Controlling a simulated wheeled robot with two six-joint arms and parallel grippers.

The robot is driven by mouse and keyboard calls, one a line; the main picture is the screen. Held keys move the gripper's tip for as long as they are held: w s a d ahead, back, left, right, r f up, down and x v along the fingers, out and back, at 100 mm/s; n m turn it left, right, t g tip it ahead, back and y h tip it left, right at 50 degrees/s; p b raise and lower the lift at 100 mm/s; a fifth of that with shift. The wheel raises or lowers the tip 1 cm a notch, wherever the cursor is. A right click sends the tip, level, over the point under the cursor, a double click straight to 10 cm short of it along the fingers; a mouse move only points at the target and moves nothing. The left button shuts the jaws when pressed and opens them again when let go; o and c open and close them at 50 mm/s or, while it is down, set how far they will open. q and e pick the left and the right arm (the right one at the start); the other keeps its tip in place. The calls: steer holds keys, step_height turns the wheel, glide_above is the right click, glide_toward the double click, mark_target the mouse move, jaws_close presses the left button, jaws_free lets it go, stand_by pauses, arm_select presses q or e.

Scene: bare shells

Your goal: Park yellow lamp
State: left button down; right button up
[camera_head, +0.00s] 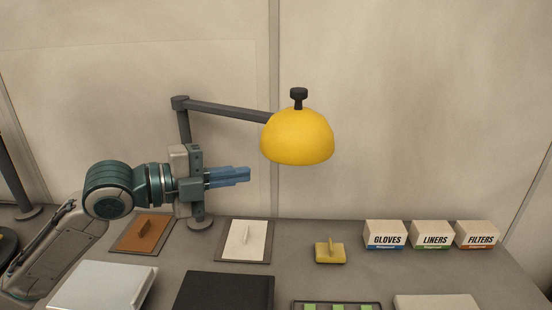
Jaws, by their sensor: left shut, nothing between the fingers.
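The yellow lamp (297,138) has a dome-shaped shade with a black knob (299,97) on top. It hangs from a grey jointed arm (228,110) that rises from a post with a round base (200,222) on the table. My left gripper (248,174) has blue fingers, shut and empty. It points right, just left of and slightly below the shade, apart from it in the picture. My left arm hides part of the lamp's post. My right gripper is not in view.
Boxes labelled gloves (386,238), liners (432,238) and filters (477,237) stand at the back right. A yellow block (330,253), a white pad (258,240) and a brown pad (130,245) lie on the table. A dark panel (222,291) lies in front.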

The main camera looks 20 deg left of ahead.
mark_target(297, 163)
arm_select(q)
steer(key=w+d+p, duration=0.1)
steer(key=w+p, duration=0.1)
steer(key=w+d+f+p, duration=0.1)
steer(key=w+d+p, duration=0.1)
steer(key=w, duration=0.1)
steer(key=w+d+p, duration=0.1)
steer(key=w+p, duration=0.1)
steer(key=w, duration=0.1)
steer(key=shift+w+d+f, duration=0.15)
steer(key=shift+w+d, duration=0.05)
steer(key=shift+d, duration=0.15)
steer(key=shift+f, duration=0.1)
stand_by(0.4)
